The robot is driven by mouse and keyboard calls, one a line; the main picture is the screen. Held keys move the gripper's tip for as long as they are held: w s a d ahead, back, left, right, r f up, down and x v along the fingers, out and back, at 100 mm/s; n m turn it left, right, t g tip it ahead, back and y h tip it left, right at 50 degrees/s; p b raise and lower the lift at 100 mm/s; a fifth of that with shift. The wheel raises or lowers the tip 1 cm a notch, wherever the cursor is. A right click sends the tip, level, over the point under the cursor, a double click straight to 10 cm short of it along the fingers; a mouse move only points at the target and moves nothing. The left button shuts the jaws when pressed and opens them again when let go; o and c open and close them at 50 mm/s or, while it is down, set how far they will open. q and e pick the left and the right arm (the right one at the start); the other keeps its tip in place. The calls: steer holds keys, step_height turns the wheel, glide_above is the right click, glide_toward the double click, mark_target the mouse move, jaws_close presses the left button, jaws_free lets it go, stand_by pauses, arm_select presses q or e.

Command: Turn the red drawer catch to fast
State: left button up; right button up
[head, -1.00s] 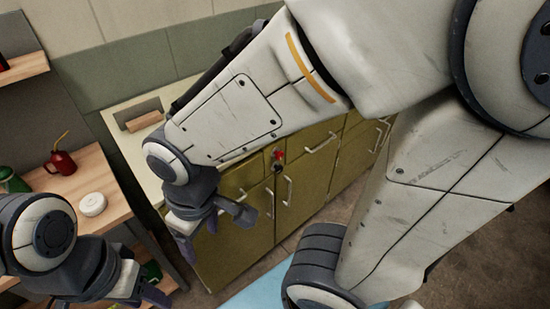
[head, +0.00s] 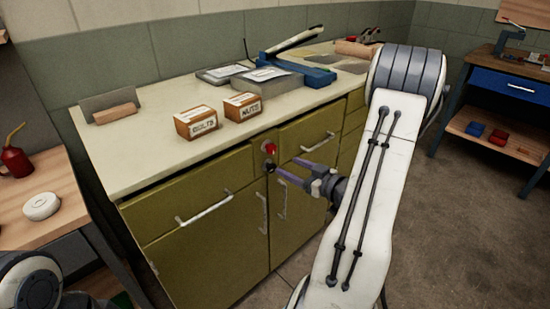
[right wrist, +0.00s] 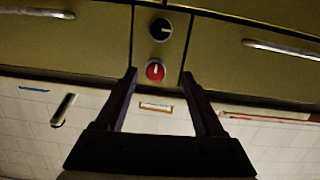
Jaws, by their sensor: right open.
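The red drawer catch (head: 269,149) is a small round knob on the narrow panel between the two drawers of the olive cabinet. In the right wrist view the red catch (right wrist: 155,71) shows a pale mark running up and down in the picture. A black knob (head: 267,167) sits just below it; its pale mark in the wrist view (right wrist: 160,29) runs sideways. My right gripper (head: 286,167) is open and empty in front of the panel. In the wrist view the red catch appears between the fingertips (right wrist: 158,75); I cannot tell whether they touch it. My left gripper is out of view.
Bar handles (head: 204,209) stick out from the drawers and doors. The countertop (head: 165,150) above carries boxes marked bolts (head: 196,122) and nuts (head: 243,106), and a blue tool (head: 300,72). A blue-drawer bench (head: 515,85) stands right; floor between is clear.

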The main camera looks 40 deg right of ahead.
mark_target(273, 149)
steer(key=shift+t, duration=0.9)
steer(key=w, duration=0.2)
steer(key=w+r, duration=0.1)
steer(key=w, duration=0.4)
steer(key=shift+w+r, duration=0.3)
jaws_close()
